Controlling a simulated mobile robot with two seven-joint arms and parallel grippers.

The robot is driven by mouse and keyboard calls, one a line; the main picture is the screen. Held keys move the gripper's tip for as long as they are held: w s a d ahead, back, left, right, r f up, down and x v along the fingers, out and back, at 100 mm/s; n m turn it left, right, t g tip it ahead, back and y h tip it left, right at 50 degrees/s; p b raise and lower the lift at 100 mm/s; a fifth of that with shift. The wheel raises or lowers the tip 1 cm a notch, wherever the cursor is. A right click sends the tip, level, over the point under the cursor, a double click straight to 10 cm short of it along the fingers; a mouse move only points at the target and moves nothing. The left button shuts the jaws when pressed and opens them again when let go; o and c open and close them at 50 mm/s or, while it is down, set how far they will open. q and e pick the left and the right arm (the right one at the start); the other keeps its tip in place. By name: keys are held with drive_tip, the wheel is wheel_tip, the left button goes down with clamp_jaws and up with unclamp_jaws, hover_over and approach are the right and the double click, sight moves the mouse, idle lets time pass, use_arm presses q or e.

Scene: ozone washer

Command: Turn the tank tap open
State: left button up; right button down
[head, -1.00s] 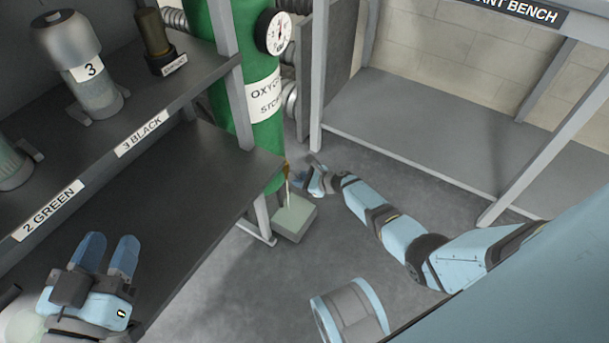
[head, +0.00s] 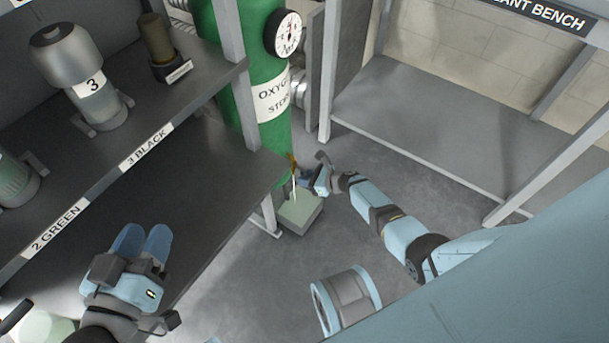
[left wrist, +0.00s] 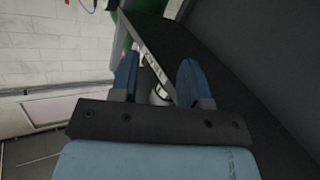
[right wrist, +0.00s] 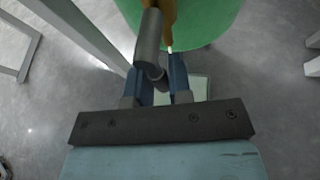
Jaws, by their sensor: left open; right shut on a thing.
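The green tank (head: 268,130) stands behind the shelf end, with a dial gauge on it. Its small brass tap (head: 292,162) sits low on its side; the right wrist view shows the brass part (right wrist: 171,18) and a grey cylindrical handle (right wrist: 149,42). My right gripper (head: 306,180) is at the tap. In the right wrist view its fingers (right wrist: 160,80) are shut on the handle's lower end, partly hidden. A thin pale line runs below the tap to a pale green box (head: 300,212). My left gripper (head: 143,240) is open and empty over the lower shelf.
The shelf (head: 130,210) at left carries a grey motor (head: 85,85), a brown cylinder on a dark base (head: 157,40) and a green item (head: 15,180). Shelf posts stand close to the tank. A grey bench (head: 440,125) is at right.

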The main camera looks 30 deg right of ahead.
use_arm(q)
drive_tip(key=shift+s, duration=0.1)
use_arm(e)
drive_tip(key=c, duration=1.1)
unclamp_jaws()
use_arm(q)
drive_tip(key=shift+d+r, duration=0.1)
drive_tip(key=shift+r, duration=0.15)
use_arm(e)
drive_tip(key=shift+o, duration=0.2)
use_arm(q)
drive_tip(key=shift+r, duration=0.1)
wheel_tip(320, 180, up, 8)
drive_tip(key=t+p, duration=0.3)
drive_tip(key=p, duration=0.3)
drive_tip(key=shift+a+r+n+t, duration=0.25)
drive_tip(key=shift+a+n+t, duration=0.05)
drive_tip(key=shift+a+n, duration=0.1)
use_arm(e)
drive_tip(key=v, duration=1.4)
